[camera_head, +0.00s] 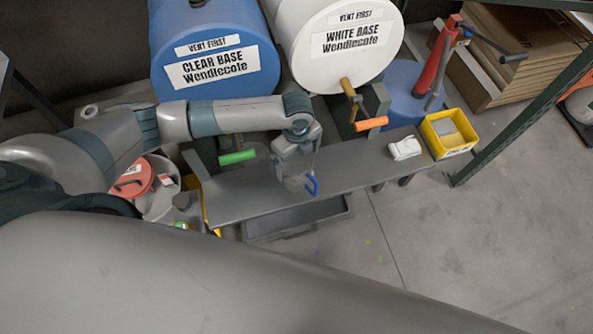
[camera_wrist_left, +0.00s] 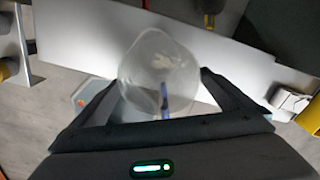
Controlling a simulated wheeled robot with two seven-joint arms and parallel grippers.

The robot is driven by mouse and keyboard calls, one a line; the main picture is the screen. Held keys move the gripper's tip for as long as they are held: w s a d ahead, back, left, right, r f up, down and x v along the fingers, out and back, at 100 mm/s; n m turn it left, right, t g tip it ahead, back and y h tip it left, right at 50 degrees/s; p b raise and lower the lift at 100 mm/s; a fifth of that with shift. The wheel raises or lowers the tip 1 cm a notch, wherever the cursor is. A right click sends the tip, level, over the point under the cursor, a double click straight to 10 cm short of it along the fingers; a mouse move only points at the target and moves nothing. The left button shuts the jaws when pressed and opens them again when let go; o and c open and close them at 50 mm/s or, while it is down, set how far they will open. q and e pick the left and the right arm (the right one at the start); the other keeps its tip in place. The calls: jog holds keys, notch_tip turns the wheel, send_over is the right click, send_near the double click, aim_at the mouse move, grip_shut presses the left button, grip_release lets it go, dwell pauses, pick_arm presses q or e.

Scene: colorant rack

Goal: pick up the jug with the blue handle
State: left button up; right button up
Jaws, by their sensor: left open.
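The jug (camera_head: 296,183) is a translucent vessel with a blue handle (camera_head: 313,186), standing on the grey bench (camera_head: 250,197). My left gripper (camera_head: 298,168) is right above it in the head view and hides much of it. In the left wrist view the jug (camera_wrist_left: 158,65) is in the middle, with its blue handle (camera_wrist_left: 165,98) seen through or against the body. The open fingers of my left gripper (camera_wrist_left: 158,88) lie to either side of the jug. I cannot tell whether they touch it. My right gripper is not in view.
A blue drum (camera_head: 215,40) and a white drum (camera_head: 335,75) lie behind the bench, with a green valve handle (camera_head: 237,157) and an orange one (camera_head: 371,123). A white cloth (camera_head: 405,148) and yellow bin (camera_head: 432,142) are at right. A dark tray (camera_head: 270,226) lies below.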

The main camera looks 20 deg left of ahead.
pick_arm(q)
jog(key=c, duration=1.2)
jog(key=s+d+r+b, duration=0.1)
jog(key=s+r, duration=0.2)
jog(key=s+d+r+b, duration=0.1)
jog(key=s+r, duration=0.3)
jog(key=s+d+r+b, duration=0.1)
jog(key=s+r, duration=0.3)
jog(key=shift+d, duration=0.35)
